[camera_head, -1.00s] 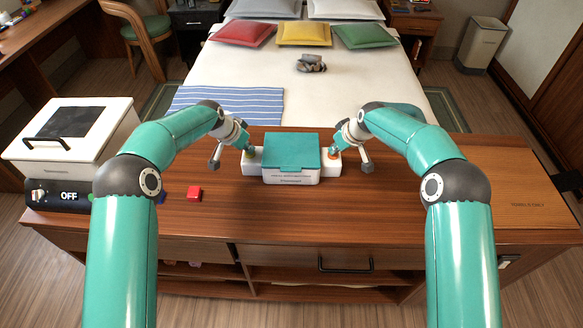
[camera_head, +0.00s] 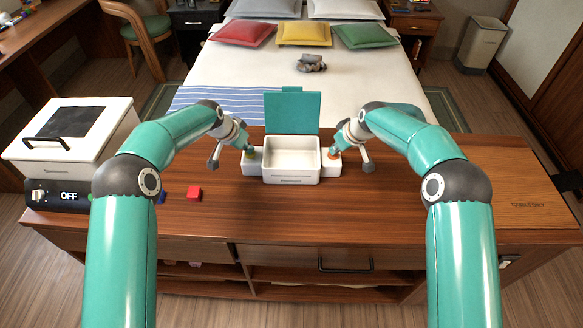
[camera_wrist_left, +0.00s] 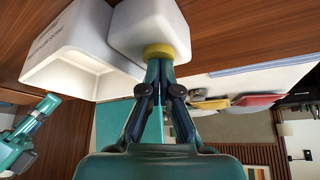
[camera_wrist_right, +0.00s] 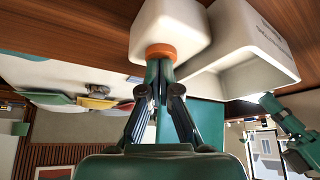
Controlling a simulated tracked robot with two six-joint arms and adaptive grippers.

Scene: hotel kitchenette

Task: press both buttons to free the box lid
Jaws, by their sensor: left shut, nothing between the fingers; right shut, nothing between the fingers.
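The white box (camera_head: 291,174) stands on the wooden counter with its teal lid (camera_head: 292,112) raised upright at the back. Its inside shows and looks empty. A white button block flanks each side. My left gripper (camera_head: 247,149) is shut, its tip down on the yellow button (camera_wrist_left: 159,51) of the left block (camera_wrist_left: 150,25). My right gripper (camera_head: 333,151) is shut, its tip down on the orange button (camera_wrist_right: 161,51) of the right block (camera_wrist_right: 170,25). Neither gripper holds anything. The tips cover most of both buttons in the head view.
A white appliance (camera_head: 70,140) with a panel reading OFF stands at the far left. The counter's right side is clear.

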